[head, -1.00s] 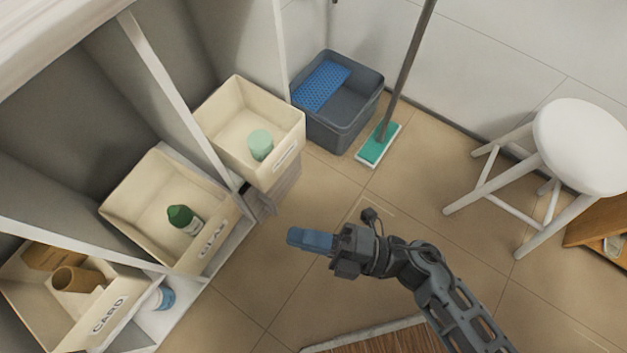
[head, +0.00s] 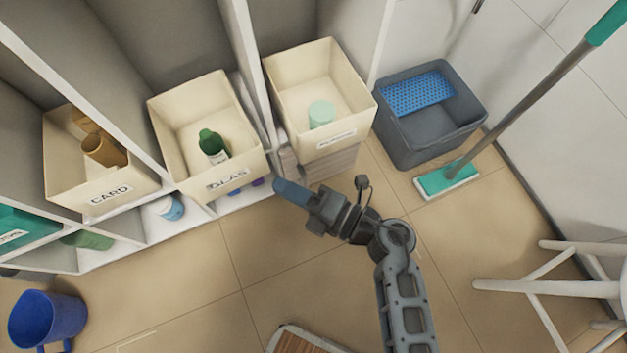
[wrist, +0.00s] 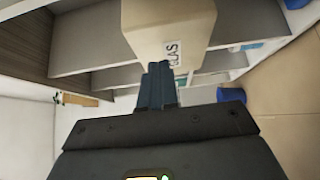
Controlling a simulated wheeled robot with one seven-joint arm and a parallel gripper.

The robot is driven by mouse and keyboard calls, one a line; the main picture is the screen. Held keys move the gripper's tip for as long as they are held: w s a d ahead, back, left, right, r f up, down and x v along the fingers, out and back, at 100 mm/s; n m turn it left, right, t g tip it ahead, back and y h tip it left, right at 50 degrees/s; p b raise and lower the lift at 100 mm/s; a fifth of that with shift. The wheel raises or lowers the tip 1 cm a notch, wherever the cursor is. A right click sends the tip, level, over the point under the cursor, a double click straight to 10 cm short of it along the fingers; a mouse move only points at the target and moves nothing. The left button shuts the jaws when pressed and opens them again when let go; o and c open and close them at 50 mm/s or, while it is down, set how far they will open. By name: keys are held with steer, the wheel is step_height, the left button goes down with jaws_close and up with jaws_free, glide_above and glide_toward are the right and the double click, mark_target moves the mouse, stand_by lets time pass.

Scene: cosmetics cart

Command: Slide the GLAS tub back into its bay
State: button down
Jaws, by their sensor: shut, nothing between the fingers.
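The GLAS tub (head: 246,169) is cream, with a label on its front face, and holds a green bottle (head: 212,146). It stands in the middle bay of the white shelf, and its front end reaches the shelf's front edge. My gripper (head: 279,186) is shut and empty, with its blue fingertips close to the front right corner of the GLAS tub in the head view. In the wrist view the shut fingers (wrist: 158,84) point at the tub's labelled front (wrist: 185,50). I cannot tell whether they touch it.
The CARD tub (head: 85,187) stands to the left, and another cream tub (head: 343,137) with a pale green item stands to the right. A grey mop bucket (head: 440,137), a mop (head: 447,178), a white stool (head: 550,288) and a blue bin (head: 45,318) are around open tiled floor.

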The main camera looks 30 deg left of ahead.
mark_target(260, 159)
steer(key=w+a, duration=0.1)
steer(key=w+a+b, duration=0.1)
steer(key=a, duration=0.1)
steer(key=shift+w+f, duration=0.1)
steer(key=shift+w+a, duration=0.4)
steer(key=shift+a, duration=0.05)
steer(key=w+a, duration=0.1)
steer(key=w+a+b, duration=0.1)
steer(key=shift+w+a, duration=0.2)
steer(key=shift+w, duration=0.15)
steer(key=shift+s, duration=0.1)
